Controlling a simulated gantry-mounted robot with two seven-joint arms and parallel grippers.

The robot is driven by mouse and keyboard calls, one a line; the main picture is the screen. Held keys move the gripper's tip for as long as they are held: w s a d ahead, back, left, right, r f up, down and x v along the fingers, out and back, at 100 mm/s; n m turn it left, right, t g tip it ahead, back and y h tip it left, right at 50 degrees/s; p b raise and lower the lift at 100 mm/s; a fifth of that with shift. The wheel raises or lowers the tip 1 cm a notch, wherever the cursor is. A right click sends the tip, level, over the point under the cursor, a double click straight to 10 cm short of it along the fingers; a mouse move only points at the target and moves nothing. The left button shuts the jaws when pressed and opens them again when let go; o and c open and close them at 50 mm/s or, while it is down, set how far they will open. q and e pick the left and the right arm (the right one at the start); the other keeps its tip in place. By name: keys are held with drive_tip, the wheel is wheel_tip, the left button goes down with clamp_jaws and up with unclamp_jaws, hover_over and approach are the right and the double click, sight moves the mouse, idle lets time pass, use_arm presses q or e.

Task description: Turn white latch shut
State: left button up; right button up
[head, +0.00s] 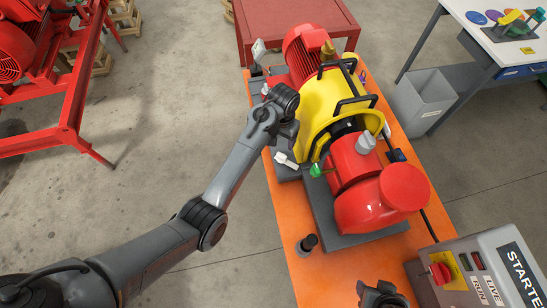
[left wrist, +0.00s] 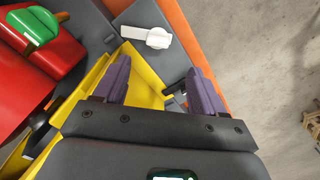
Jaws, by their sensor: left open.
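The white latch (head: 285,160) sits on the grey base plate at the left side of the pump, near the green handle (head: 315,170). In the left wrist view the white latch (left wrist: 150,36) lies beyond my fingertips, its lever pointing left from a round knob. My left gripper (left wrist: 156,80) is open, with nothing between its two fingers and a gap to the latch. In the head view its fingers are mostly hidden by my wrist above the yellow guard's left edge. A dark part of my right arm (head: 381,294) shows at the bottom edge; its fingers cannot be made out.
The yellow guard (head: 318,100) and red pump casing (head: 350,160) rise to the right of the latch. Orange skid edge (head: 283,222) borders the plate. A starter box (head: 480,270) stands at lower right.

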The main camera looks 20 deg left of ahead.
sight(281, 155)
use_arm(q)
wheel_tip(281, 155, down, 11)
drive_tip(key=shift+w+d+r, duration=0.1)
drive_tip(key=shift+w+d, duration=0.05)
idle(0.4)
clamp_jaws()
idle(0.5)
